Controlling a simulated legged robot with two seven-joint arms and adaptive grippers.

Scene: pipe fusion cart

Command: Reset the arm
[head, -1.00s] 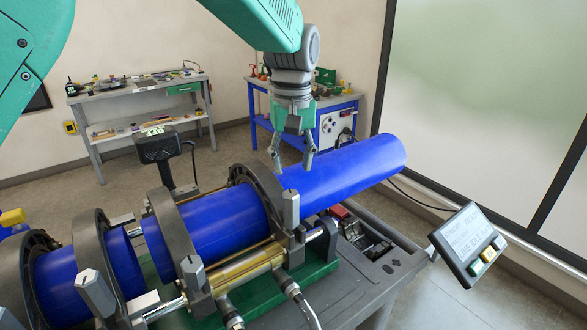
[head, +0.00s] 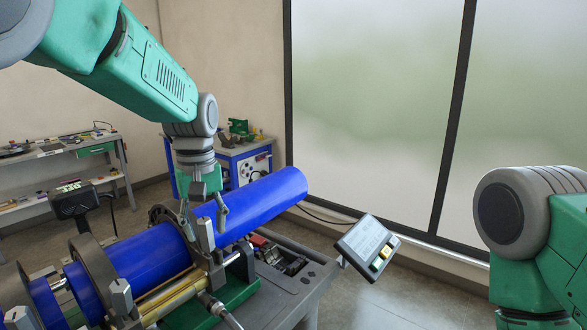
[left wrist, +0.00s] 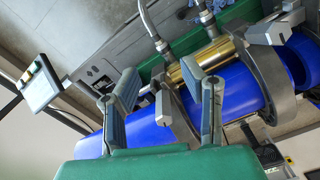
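My left gripper (head: 203,222) hangs from the green left arm, pointing down over the blue pipe (head: 262,205) on the fusion cart. In the left wrist view the fingers (left wrist: 160,108) stand apart in front of the blue pipe (left wrist: 225,92) and the grey clamp ring (left wrist: 270,80). Whether a finger touches the pipe or clamp, I cannot tell. My right arm's green and grey links show at the right edge of the head view; its gripper is outside the picture.
The fusion cart (head: 290,296) carries clamp rings, brass-coloured cylinders (head: 172,296) and hoses. A tilted control panel (head: 367,243) stands at its right. A grey workbench (head: 95,160) and a blue bench (head: 228,152) stand behind. Floor is open to the right of the panel.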

